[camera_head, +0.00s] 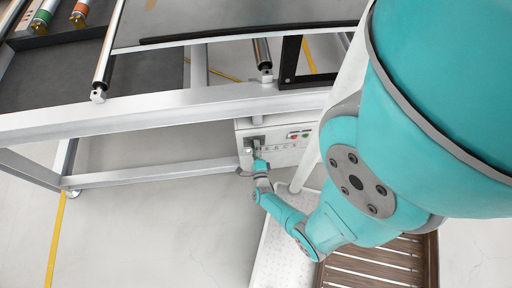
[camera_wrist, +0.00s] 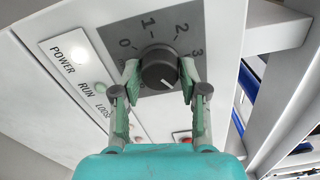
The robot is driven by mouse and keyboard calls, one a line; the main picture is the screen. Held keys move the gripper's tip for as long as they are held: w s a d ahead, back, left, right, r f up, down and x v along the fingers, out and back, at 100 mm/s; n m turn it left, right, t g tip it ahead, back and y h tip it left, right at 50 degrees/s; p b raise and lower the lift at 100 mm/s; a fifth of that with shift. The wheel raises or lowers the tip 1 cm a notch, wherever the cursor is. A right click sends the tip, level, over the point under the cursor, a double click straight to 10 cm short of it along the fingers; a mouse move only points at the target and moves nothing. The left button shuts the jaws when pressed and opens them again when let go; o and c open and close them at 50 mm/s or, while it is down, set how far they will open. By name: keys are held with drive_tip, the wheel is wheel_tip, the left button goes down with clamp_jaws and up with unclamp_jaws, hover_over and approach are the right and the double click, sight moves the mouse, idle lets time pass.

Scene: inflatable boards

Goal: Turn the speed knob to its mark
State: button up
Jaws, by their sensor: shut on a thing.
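The speed knob (camera_wrist: 158,70) is a dark round knob on a grey dial plate (camera_wrist: 120,42) printed 0, 1, 2 and 3, in the wrist view. My gripper (camera_wrist: 159,66) is shut on it, with one greenish finger on each side. A small pale line shows on the knob's lower face; I cannot tell which number its pointer faces. No separate target mark is clear. In the head view my gripper (camera_head: 258,164) is at the left end of the control box (camera_head: 285,153), and the knob is too small to make out.
Beside the dial is a label strip (camera_wrist: 84,78) reading POWER and RUN, with a pale lit lamp. A red button (camera_wrist: 181,136) is partly hidden by my gripper. A metal frame beam (camera_head: 170,113) runs just above the box. Open floor (camera_head: 150,230) lies to the left.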

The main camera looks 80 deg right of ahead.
drive_tip(key=m, duration=0.6)
drive_tip(key=shift+f, duration=0.15)
drive_tip(key=shift+m, duration=0.4)
drive_tip(key=o, duration=1.1)
drive_tip(key=shift+o, duration=0.2)
drive_tip(key=v, duration=1.2)
